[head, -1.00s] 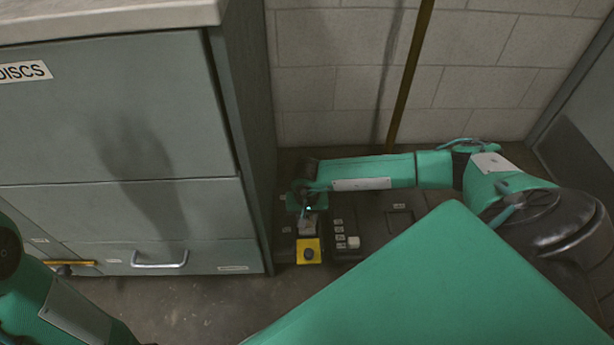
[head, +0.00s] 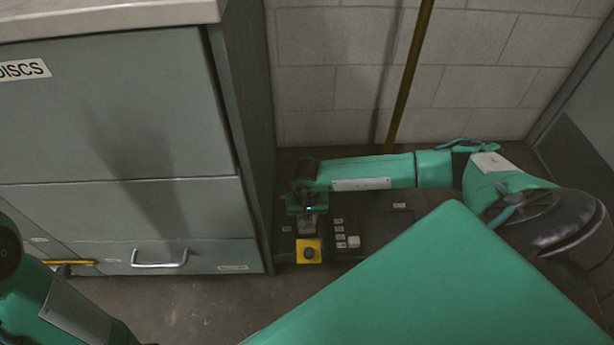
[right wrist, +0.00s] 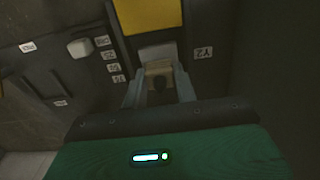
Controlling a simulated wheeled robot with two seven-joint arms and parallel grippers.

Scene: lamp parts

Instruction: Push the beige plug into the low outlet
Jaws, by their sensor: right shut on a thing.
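My right gripper (head: 307,228) points down over the dark floor-level unit beside the cabinet, just behind the yellow plate. In the right wrist view its two fingers (right wrist: 158,88) are shut on the beige plug (right wrist: 160,68), which shows between the fingertips. A pale grey block (right wrist: 157,51) lies right at the plug's far end, below the yellow plate; I cannot tell whether it is the low outlet, or whether the plug touches it. The plug is mostly hidden in the head view.
The yellow plate (head: 308,256) carries a black round button. A dark panel with several labels and a white block (head: 354,241) stands to its right. The grey cabinet (head: 120,215) rises close on the left. A brown pole (head: 409,80) leans against the block wall behind.

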